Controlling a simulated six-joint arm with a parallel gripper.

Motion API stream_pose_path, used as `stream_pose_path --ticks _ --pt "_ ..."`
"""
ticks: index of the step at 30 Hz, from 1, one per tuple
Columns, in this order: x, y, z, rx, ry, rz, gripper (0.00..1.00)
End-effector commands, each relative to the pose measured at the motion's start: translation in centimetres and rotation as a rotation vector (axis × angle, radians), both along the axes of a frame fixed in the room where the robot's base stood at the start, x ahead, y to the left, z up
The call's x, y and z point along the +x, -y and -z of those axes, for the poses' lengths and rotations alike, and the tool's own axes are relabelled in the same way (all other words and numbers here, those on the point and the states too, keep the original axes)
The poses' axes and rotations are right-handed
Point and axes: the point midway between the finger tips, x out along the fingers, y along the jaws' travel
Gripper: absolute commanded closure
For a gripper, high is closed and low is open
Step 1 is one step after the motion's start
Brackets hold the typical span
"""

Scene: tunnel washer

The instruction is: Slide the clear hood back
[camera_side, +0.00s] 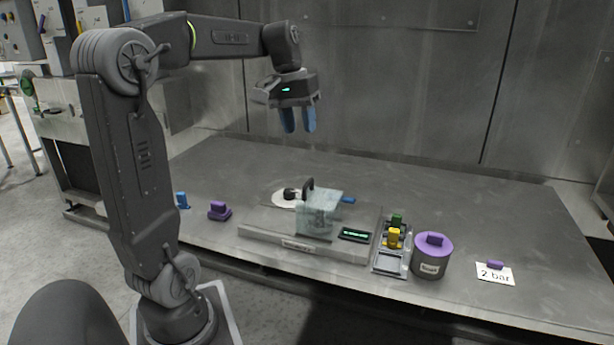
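The clear hood (320,214) is a see-through, slightly cloudy box on the right-middle part of the grey washer base (275,238). A dark upright handle (308,184) stands at its upper left edge. A white round plate (283,200) with a black knob (290,194) lies just left of the hood and shows uncovered. My gripper (298,128) has blue fingers that point down with a narrow gap between them. It is open and empty, well above the hood and apart from it.
A small green display (355,235) sits right of the hood. Farther right are a holder with green (397,219) and yellow (393,238) blocks, a purple-lidded grey pot (432,258) and a "2 bar" card (494,274). Purple (219,210) and blue (182,200) pieces stand left. The table's back is clear.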

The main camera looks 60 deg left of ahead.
Motion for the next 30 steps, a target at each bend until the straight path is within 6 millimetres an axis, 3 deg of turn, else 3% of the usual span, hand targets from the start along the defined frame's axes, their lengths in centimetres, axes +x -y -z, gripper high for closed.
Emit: stream_pose_path --ticks 3,8,22,30 --pt "0.1 -2.1 -0.1 -0.031 -0.014 -0.045 0.62" --pt "0.2 -2.2 0.9 -0.037 -0.017 -0.05 0.62" --pt "1.4 -0.9 9.8 -0.038 -0.019 -0.048 0.62" --pt "1.9 -0.5 12.9 -0.035 -0.015 -0.048 0.62"
